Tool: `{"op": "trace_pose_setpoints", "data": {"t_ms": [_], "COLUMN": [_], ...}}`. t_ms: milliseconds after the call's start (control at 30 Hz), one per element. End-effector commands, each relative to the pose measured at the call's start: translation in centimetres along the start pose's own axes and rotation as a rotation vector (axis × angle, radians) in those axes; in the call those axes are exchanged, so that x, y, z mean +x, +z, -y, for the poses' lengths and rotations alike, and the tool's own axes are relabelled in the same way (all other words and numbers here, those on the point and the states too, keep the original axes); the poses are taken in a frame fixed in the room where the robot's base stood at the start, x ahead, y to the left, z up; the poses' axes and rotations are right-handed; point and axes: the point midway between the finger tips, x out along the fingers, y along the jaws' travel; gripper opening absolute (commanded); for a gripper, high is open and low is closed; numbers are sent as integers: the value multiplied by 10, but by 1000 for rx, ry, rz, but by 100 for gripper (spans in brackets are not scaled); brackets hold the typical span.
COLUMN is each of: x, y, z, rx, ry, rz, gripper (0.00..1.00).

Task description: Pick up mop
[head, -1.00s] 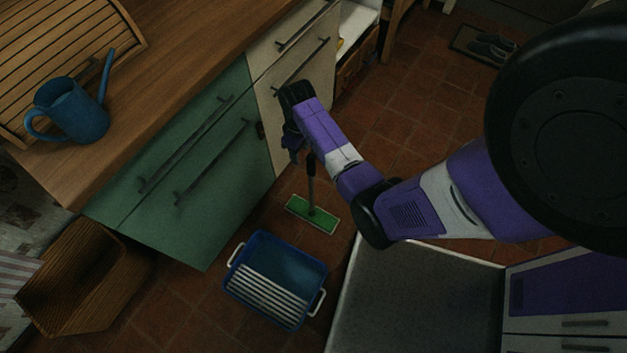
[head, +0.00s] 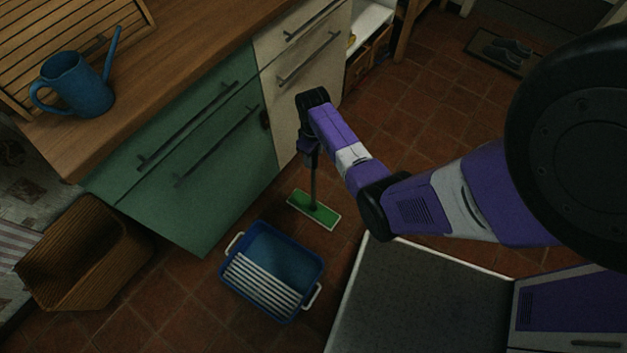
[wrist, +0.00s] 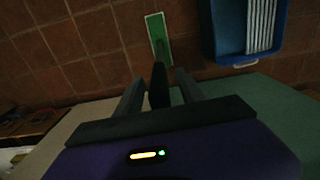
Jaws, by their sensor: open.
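The mop stands on the tiled floor, with a flat green head (head: 314,210) and a dark handle (head: 314,185) rising to my gripper (head: 309,150). In the wrist view its green head (wrist: 158,32) lies beyond my fingers. The dark handle (wrist: 160,85) runs up between the two fingertips of my gripper (wrist: 159,90). My gripper is open, with a finger on each side of the handle and a visible gap to the right finger. I cannot tell whether the left finger touches it. The handle's upper end is hidden by my gripper and arm.
A blue tub (head: 259,297) with a white slatted rack stands on the floor near the mop head. Green cabinet fronts (head: 190,165) and a cream one (head: 297,95) stand close on the left. A wicker basket (head: 75,265) is at lower left. A watering can (head: 75,85) is on the counter.

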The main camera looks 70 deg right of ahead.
Motion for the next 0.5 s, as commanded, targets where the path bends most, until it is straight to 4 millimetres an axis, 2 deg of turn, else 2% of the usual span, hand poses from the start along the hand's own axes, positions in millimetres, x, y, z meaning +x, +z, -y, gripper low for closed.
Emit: {"op": "trace_pose_setpoints", "data": {"t_ms": [33,133,400,500], "x": [9,16,18,18], "y": [0,0,0,0], "z": [0,0,0,0], "rx": [1,1,0,0], "ry": [0,0,1,1], "rz": [0,0,-1,-1], "gripper": [45,45,45,28]}}
